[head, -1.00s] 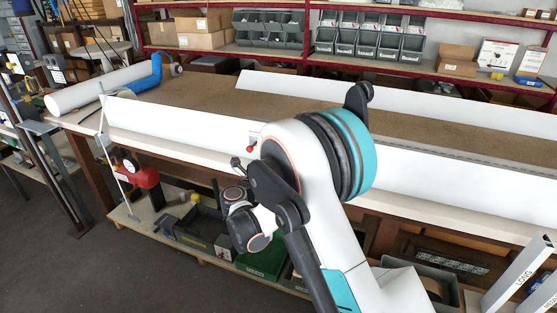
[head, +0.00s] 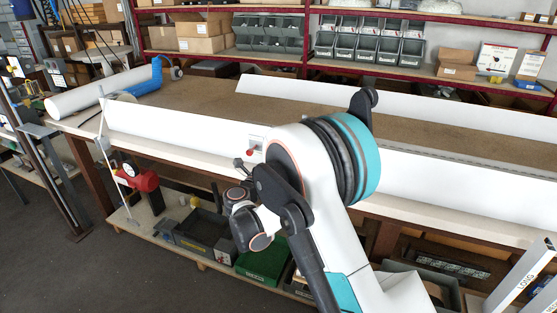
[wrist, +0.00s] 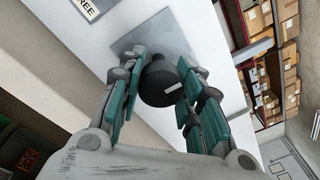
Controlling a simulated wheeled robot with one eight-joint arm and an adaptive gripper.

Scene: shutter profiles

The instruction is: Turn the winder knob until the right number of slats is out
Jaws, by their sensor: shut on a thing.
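The black winder knob (wrist: 160,80) is in the middle of the wrist view, in front of a square grey plate (wrist: 152,43) on a white upright surface. My gripper (wrist: 168,82) has its teal-padded fingers on both sides of the knob and is shut on it. A pale mark shows on the knob's face. A label (wrist: 92,8) above the plate is cut off and reads "REE". In the head view my own arm fills the middle, and the knob and fingertips do not show. I cannot make out any slats that are out.
A long workbench (head: 190,90) carries long white profiles (head: 190,130) and a white roll (head: 105,88). A small red-knobbed fitting (head: 251,152) shows beside my arm. Shelves with grey bins (head: 270,31) stand behind. Crates (head: 262,262) sit below the bench. Floor is clear at lower left.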

